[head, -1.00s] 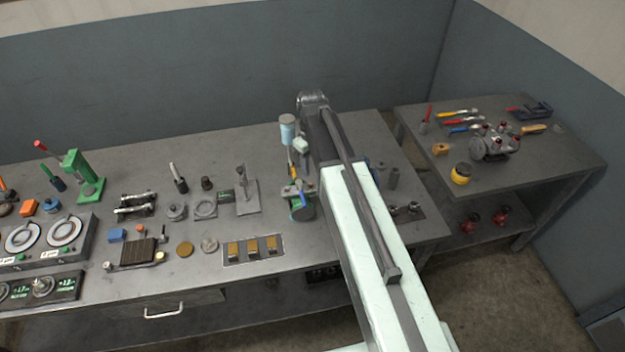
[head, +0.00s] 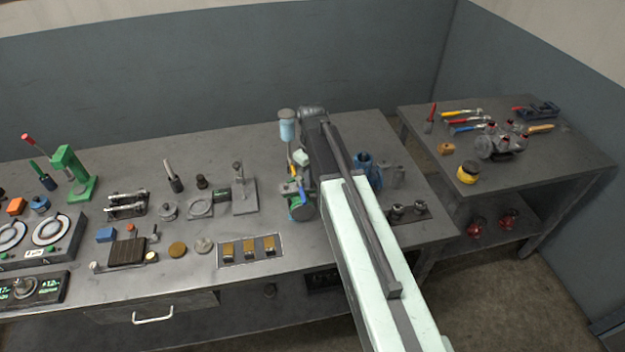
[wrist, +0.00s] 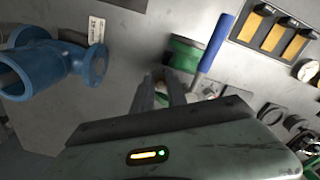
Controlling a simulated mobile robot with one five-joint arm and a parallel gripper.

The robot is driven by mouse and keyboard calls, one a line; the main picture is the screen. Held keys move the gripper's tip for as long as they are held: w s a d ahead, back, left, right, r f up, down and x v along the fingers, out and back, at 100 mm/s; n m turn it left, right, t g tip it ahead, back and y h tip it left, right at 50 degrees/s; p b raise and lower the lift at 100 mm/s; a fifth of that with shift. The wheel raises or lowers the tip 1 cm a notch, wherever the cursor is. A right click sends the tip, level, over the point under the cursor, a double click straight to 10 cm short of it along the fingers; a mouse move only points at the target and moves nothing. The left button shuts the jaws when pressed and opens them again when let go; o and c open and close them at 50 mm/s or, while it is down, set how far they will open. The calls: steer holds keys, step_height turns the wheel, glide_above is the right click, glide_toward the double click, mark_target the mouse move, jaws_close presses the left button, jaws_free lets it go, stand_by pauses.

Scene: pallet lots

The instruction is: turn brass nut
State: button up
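I cannot make out the brass nut for certain in either view. My gripper shows in the wrist view (wrist: 159,88) as two grey fingers with a narrow gap between them, open, with nothing clearly held. Below and beyond the fingers is a green round part (wrist: 185,54) with a blue handle (wrist: 217,43) beside it. A blue flanged pipe fitting (wrist: 48,66) lies to the left. In the head view the blue fitting (head: 362,163) shows partly behind my arm, which hides the bench under it and the fingertips.
A plate with three yellow-brown blocks (head: 222,258) lies near the bench's front edge, beside a flat brass-coloured disc (head: 177,249). A blue-topped upright unit (head: 287,128) stands close left of my arm. A side table (head: 575,165) with tools is at the right.

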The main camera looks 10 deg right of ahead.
jaws_close()
steer(key=m, duration=1.2)
steer(key=shift+a, duration=0.25)
steer(key=shift+m, duration=0.3)
steer(key=o, duration=0.6)
jaws_free()
